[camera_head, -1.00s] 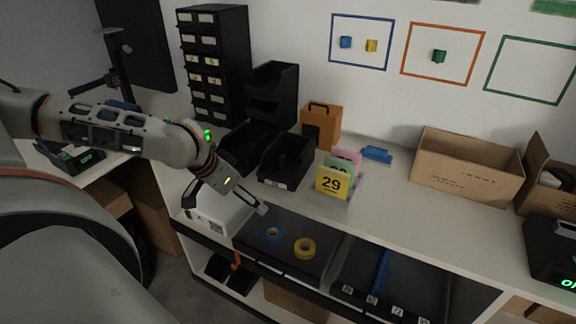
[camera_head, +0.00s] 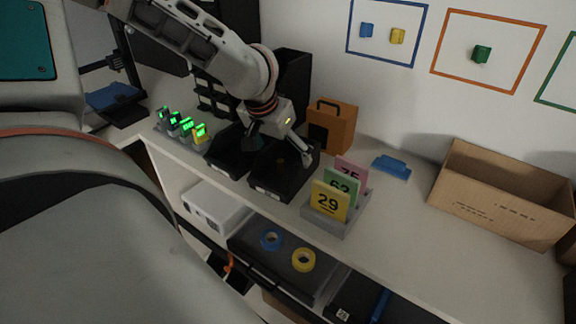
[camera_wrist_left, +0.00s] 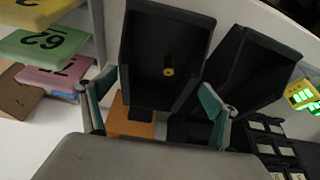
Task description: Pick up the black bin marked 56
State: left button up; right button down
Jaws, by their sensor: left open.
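A black open bin (camera_head: 290,185) stands on the counter, with a small label on its front too small to read. In the left wrist view this bin (camera_wrist_left: 140,75) holds a small yellow-brown cylinder (camera_wrist_left: 169,66). A second black bin (camera_head: 228,160) stands beside it on the left; it also shows in the left wrist view (camera_wrist_left: 250,70). I cannot read 56 on either. My left gripper (camera_head: 280,150) is open above the rear of the first bin, its fingers (camera_wrist_left: 155,108) spread to either side of it in the wrist view. I see no grip on it. My right gripper is out of view.
Number cards in a grey holder (camera_head: 345,226) stand close to the bin's right. An orange box (camera_head: 330,128) is behind, and small green-lit displays (camera_head: 182,127) are to the left. A cardboard carton (camera_head: 500,205) stands at right. The counter between is mostly clear.

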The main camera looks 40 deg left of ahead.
aim_at(290, 170)
pick_arm(q)
jog(key=b+x, duration=0.1)
jog(key=x, duration=0.3)
jog(key=shift+d+f, duration=0.15)
jog(key=shift+f, duration=0.25)
jog(key=c, duration=1)
jog(key=shift+r, duration=0.1)
